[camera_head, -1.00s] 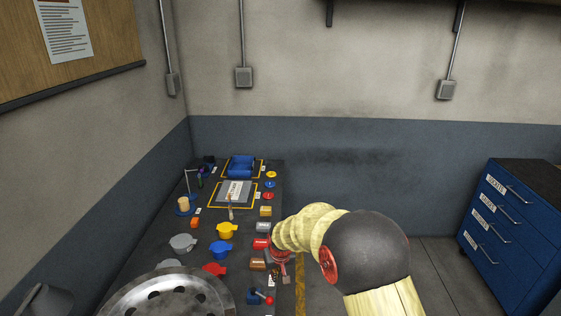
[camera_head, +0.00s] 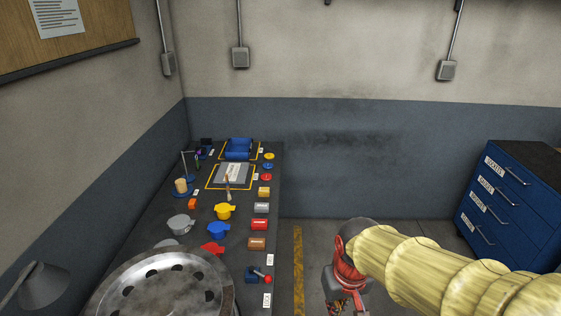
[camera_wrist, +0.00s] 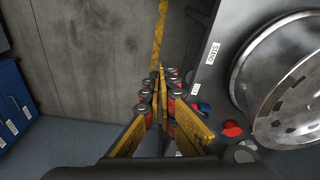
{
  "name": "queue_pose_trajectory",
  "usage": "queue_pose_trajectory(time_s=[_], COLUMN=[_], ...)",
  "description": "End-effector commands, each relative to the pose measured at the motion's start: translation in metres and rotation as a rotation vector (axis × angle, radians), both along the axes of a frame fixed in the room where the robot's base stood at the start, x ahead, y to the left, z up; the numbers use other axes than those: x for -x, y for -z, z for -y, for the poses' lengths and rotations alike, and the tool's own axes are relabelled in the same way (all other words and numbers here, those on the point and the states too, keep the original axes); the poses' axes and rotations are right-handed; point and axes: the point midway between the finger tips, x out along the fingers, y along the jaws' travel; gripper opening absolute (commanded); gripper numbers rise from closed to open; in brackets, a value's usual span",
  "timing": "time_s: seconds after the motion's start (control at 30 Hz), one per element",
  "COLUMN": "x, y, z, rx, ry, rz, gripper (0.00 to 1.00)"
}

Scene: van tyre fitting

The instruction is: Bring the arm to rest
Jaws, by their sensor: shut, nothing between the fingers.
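My gripper (camera_wrist: 160,85) shows in the wrist view with its yellow fingers brought together and nothing between them. It points down over the floor beside the bench. In the head view my cream arm (camera_head: 440,265) reaches in from the lower right, and its red and dark wrist end (camera_head: 350,260) hangs over the floor right of the bench. The gripper's fingertips are hard to make out there. The bench (camera_head: 150,228) stands apart from the gripper, to its left.
The bench holds a steel wheel (camera_head: 165,285), coloured cups such as a yellow one (camera_head: 224,211), small blocks, a blue tray (camera_head: 238,149) and a small lever box (camera_head: 258,274). A blue drawer cabinet (camera_head: 505,205) stands at right. Floor between bench and cabinet (camera_head: 310,235) is clear.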

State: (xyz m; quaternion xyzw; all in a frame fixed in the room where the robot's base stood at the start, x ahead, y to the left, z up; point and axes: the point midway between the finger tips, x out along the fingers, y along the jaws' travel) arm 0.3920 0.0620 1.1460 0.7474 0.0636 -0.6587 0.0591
Motion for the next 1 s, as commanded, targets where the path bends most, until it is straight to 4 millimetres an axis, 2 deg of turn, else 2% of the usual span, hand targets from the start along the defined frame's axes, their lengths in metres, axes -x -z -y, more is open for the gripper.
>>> queue_pose_trajectory(time_s=[0.03, 0.2, 0.4, 0.6, 1.0], x=[0.015, 0.057, 0.088, 0.095, 0.096], y=[-0.006, -0.025, -0.044, -0.066, -0.068], z=[0.008, 0.029, 0.048, 0.058, 0.062], rx=[-0.005, -0.018, -0.032, -0.038, -0.036], ry=[0.015, 0.063, 0.120, 0.157, 0.171], rz=[0.024, 0.106, 0.244, 0.350, 0.364], gripper=[0.00, 0.00, 0.00, 0.00, 0.00])
